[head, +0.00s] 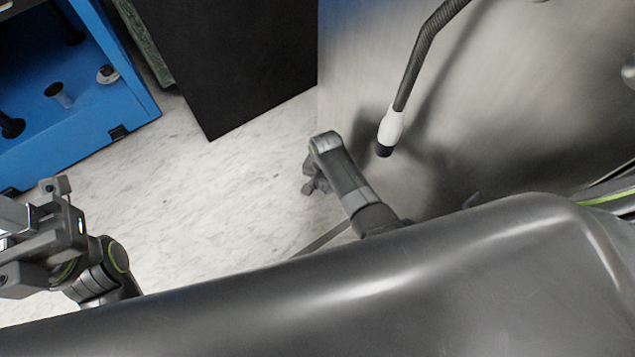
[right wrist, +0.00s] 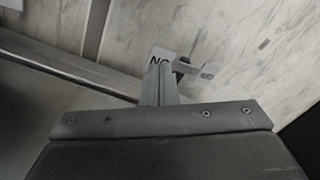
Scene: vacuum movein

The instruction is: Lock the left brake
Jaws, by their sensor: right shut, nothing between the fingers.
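No brake is clear in the head view.
A blue frame (head: 135,105) stands at upper left beside a black panel (head: 240,60). A grey metal surface (head: 500,110) fills the upper right, with a dark hose with a white end (head: 392,125) before it. Pale marbled floor (head: 210,200) lies clear between my grippers.

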